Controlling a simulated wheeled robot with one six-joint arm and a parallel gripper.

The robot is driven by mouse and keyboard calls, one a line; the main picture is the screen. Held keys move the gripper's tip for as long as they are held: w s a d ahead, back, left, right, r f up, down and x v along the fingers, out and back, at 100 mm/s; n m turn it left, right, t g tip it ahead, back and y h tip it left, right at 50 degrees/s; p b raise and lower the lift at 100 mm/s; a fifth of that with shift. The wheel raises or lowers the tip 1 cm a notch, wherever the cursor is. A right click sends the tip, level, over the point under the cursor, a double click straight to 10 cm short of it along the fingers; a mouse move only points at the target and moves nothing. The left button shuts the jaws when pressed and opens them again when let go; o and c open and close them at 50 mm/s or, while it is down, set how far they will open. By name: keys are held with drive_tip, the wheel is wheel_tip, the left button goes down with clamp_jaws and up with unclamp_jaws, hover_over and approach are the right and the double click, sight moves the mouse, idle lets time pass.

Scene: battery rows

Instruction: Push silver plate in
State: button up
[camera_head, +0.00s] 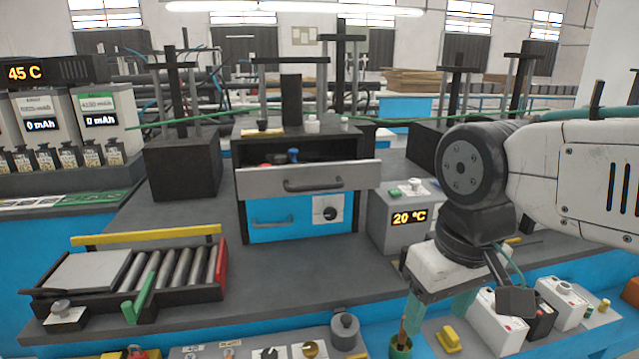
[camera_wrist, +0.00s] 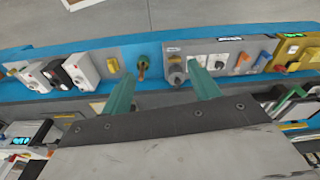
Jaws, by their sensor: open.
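A flat silver plate (camera_head: 88,271) lies at the left end of a dark roller tray (camera_head: 150,312) on the bench, at left in the head view. Bare rollers (camera_head: 180,270) show to its right. A silver drawer front (camera_head: 308,179) with a dark handle stands out from the black cabinet in the middle, its drawer open. My gripper (camera_head: 440,305) is at lower right, pointing down over the front panel, well away from both. Its green fingers are apart and nothing is between them. The wrist view shows my gripper (camera_wrist: 162,82) open above the bench edge.
A "20 °C" box (camera_head: 408,217) stands between the cabinet and my arm. A green cup (camera_head: 400,347) sits close to my left finger. White boxes (camera_head: 495,318) stand to my gripper's right. The grey bench top (camera_head: 290,275) before the cabinet is clear.

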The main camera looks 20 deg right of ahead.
drive_tip(key=c, duration=0.5)
drive_tip(key=shift+d+f, duration=0.15)
drive_tip(key=shift+d, duration=0.15)
drive_tip(key=c, duration=0.5)
drive_tip(key=shift+m+g+y, duration=0.3)
drive_tip(key=shift+m+y, duration=0.1)
drive_tip(key=shift+m, duration=0.1)
drive_tip(key=w, duration=0.1)
drive_tip(key=w+d, duration=0.1)
drive_tip(key=w, duration=0.1)
drive_tip(key=w+r, duration=0.1)
drive_tip(key=shift+w+d, duration=0.2)
drive_tip(key=shift+w, duration=0.2)
clamp_jaws()
drive_tip(key=w+d+r+n+t+y, duration=0.25)
drive_tip(key=w+r+n, duration=0.25)
drive_tip(key=w+n, duration=0.4)
drive_tip(key=w+d+r+n+t+y, duration=0.1)
drive_tip(key=w+d+r+n+t, duration=0.15)
drive_tip(key=w+r+n, duration=0.6)
drive_tip(key=w+a+f+m, duration=0.1)
drive_tip(key=w+a+f, duration=0.2)
drive_tip(key=w+f, duration=0.8)
drive_tip(key=shift+w+f+t, duration=0.3)
drive_tip(key=shift+w+f, duration=0.05)
drive_tip(key=shift+f, duration=0.1)
